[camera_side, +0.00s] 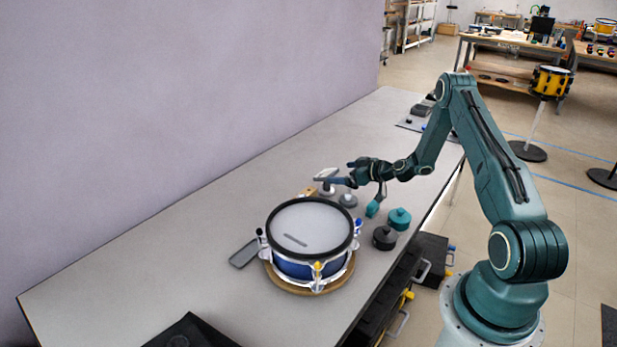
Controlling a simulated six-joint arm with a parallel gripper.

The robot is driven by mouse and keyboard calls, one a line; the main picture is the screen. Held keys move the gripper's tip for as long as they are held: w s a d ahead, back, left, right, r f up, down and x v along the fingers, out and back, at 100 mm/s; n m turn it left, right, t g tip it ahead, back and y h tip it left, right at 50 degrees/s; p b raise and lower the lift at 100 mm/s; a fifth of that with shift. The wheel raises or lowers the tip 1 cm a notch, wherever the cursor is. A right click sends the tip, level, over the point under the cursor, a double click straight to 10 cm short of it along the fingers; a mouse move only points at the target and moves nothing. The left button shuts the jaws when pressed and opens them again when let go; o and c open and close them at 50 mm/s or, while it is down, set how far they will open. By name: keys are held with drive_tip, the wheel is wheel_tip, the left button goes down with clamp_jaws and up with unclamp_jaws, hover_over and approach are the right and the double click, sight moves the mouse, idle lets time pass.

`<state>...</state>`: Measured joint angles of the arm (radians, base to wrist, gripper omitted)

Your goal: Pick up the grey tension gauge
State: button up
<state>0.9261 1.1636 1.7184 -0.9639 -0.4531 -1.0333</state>
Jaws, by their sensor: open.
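A small round grey piece, which looks like the grey tension gauge (348,200), stands on the bench just behind the drum. My gripper (350,194) is open above and around this spot. One finger reaches out to the left and the other points down to a teal tip on the right. I cannot tell whether either finger touches the gauge. A paler grey piece (327,190) sits just left of it, partly hidden under the left finger.
The blue-shelled drum (296,269) on a round wooden base stands close in front. A teal knobbed piece (399,219) and a black one (384,238) stand to the right, near the bench edge. A flat dark grey pad (244,254) lies left. The bench's far left is clear.

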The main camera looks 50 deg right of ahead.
sight(333, 172)
drive_tip(key=shift+x, duration=2.65)
drive_tip(key=shift+r, duration=0.1)
drive_tip(key=c, duration=1.9)
drive_tip(key=shift+r, duration=0.1)
wheel_tip(333, 172, up, 20)
